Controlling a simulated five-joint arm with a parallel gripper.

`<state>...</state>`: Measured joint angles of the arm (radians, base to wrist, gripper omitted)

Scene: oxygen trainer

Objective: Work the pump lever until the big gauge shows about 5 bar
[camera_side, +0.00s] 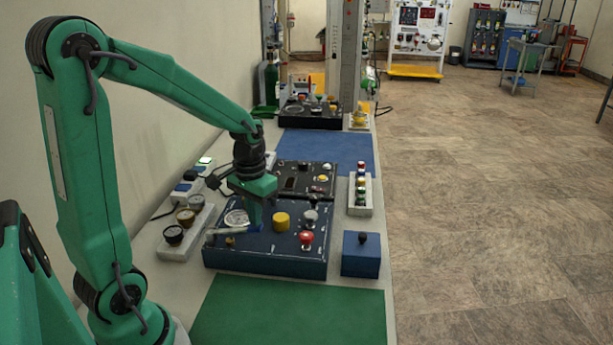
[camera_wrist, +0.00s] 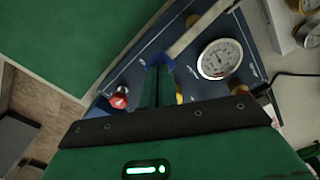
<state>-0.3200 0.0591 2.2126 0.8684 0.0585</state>
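The pump lever, a pale metal bar (camera_side: 222,230), runs along the left top of the dark blue panel box (camera_side: 265,262). It also shows in the wrist view (camera_wrist: 203,27) as a slanted bar. My gripper (camera_side: 256,226) points down over the panel, its green fingers together and blue tips (camera_wrist: 158,61) at the lever's near end. I see no clear gap between the fingers. Whether the tips touch the lever is hard to tell. The big gauge (camera_wrist: 220,58) has a white dial; it is partly visible in the side view (camera_side: 237,217). Its needle reading is too small to read.
A red knob (camera_side: 306,238), a yellow knob (camera_side: 281,220) and a grey knob (camera_side: 311,216) stand on the panel. A blue box (camera_side: 361,255) is to the right, small gauges (camera_side: 174,235) to the left. A green mat (camera_side: 290,315) in front is clear.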

